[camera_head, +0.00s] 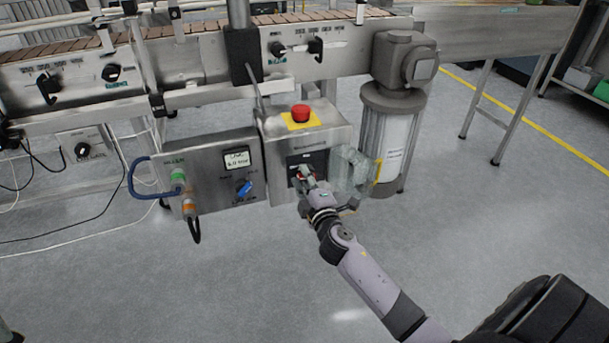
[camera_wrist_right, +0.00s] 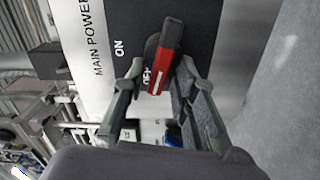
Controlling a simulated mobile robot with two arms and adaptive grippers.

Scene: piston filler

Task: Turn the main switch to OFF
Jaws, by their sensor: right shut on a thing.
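The main switch is a red and black handle (camera_wrist_right: 165,60) on a dark plate in the right wrist view. "MAIN POWER", "ON" and "OFF" are printed beside it. Its white-marked red end lies close to the "OFF" lettering and partly covers it. My right gripper (camera_wrist_right: 157,85) has a finger on either side of the handle and is shut on it. In the head view, my right gripper (camera_head: 308,179) is at the front of the steel switch box (camera_head: 280,165) and hides most of the handle. My left gripper is out of view.
A clear guard (camera_head: 357,167) stands open just right of my right gripper. A red emergency button (camera_head: 300,113) is on top of the box. A control panel with a blue knob (camera_head: 244,188) is at left, and a motor cylinder (camera_head: 393,135) at right. The floor in front is clear.

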